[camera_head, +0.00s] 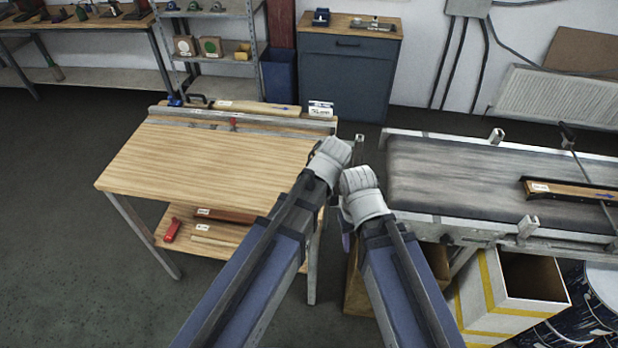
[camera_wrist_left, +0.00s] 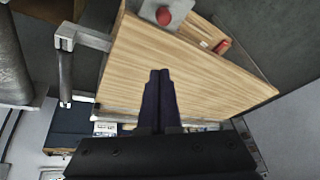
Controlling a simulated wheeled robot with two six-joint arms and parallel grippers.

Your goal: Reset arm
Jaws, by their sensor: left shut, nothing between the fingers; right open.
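My left arm reaches in the head view to the right edge of the wooden workbench (camera_head: 210,155), and its wrist hides the fingers there. In the left wrist view my left gripper (camera_wrist_left: 160,75) is shut and empty, its dark fingers together over the bare wooden top (camera_wrist_left: 195,75). My right arm's pale wrist is beside the left one in the head view, in the gap between bench and conveyor. A purple finger of my right gripper (camera_head: 346,238) shows below that wrist. The right gripper is open and mostly hidden by the arm.
The dark conveyor belt (camera_head: 450,175) at the right carries a long wooden piece (camera_head: 570,192). A white box with yellow stripes (camera_head: 510,290) stands below it. The bench's lower shelf holds a red tool (camera_head: 172,230). A blue cabinet (camera_head: 345,85) stands behind. Floor at left is clear.

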